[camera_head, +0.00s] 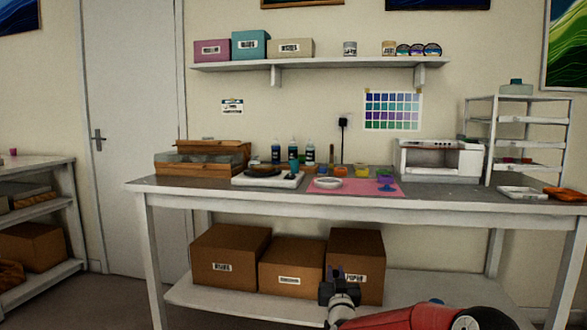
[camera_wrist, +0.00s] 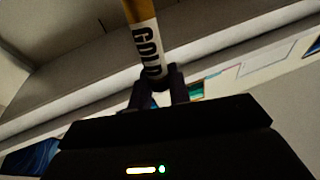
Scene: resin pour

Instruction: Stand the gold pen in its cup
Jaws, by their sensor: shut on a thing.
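In the wrist view the gold pen (camera_wrist: 147,45) is a shaft with a gold upper part and a white band lettered "GOLD". My gripper (camera_wrist: 159,88) is shut on its lower end, and the pen points up and out of the top of the picture. In the head view my gripper (camera_head: 337,272) is low, in front of the boxes and below the tabletop. The pen is too small or dark to make out there. Small cups stand at the back of the worktable (camera_head: 225,190), among them an orange one (camera_head: 341,170) and a yellow one (camera_head: 361,171). I cannot tell which is the pen's cup.
A pink mat (camera_head: 330,188) with a white ring-shaped piece lies mid-table. Dark bottles (camera_head: 310,153) stand behind a white scale-like plate (camera_head: 268,181). A white machine (camera_head: 440,160) and a rack (camera_head: 515,140) stand at right.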

